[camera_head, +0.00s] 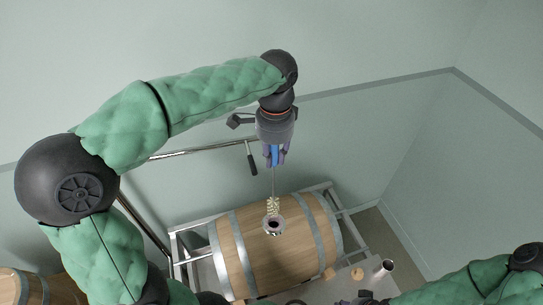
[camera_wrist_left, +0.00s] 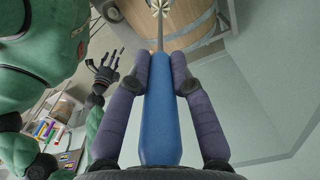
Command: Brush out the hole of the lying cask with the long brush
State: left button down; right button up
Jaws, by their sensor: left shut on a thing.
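The lying wooden cask (camera_head: 285,255) has grey metal hoops and rests in a steel cradle. Its dark hole (camera_head: 274,225) faces up, ringed by a pale collar. My left gripper (camera_head: 277,157) is shut on the blue handle of the long brush (camera_wrist_left: 160,115) above the cask. The thin shaft points down, with the pale bristle head (camera_head: 272,206) just over the hole; I cannot tell whether its tip is inside. In the left wrist view the bristles (camera_wrist_left: 159,6) show at the top edge. My right gripper (camera_wrist_left: 104,70) is low beside the cask, its fingers apart and empty.
A steel cradle frame (camera_head: 192,228) surrounds the cask. A small wooden disc (camera_head: 357,273) and a metal cup (camera_head: 383,268) are right of it. Another cask (camera_head: 38,286) stands at lower left. Pale walls close in behind and to the right.

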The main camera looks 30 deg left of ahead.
pick_arm(q)
jog(key=shift+w+d, duration=0.1)
jog(key=shift+d, duration=0.15)
jog(key=shift+a, duration=0.15)
jog(key=shift+f, duration=0.15)
jog(key=shift+f+b, duration=0.7)
jog(key=shift+f, duration=0.15)
notch_tip(320, 180, down, 4)
jog(key=shift+r+b, duration=0.1)
jog(key=shift+b, duration=1.15)
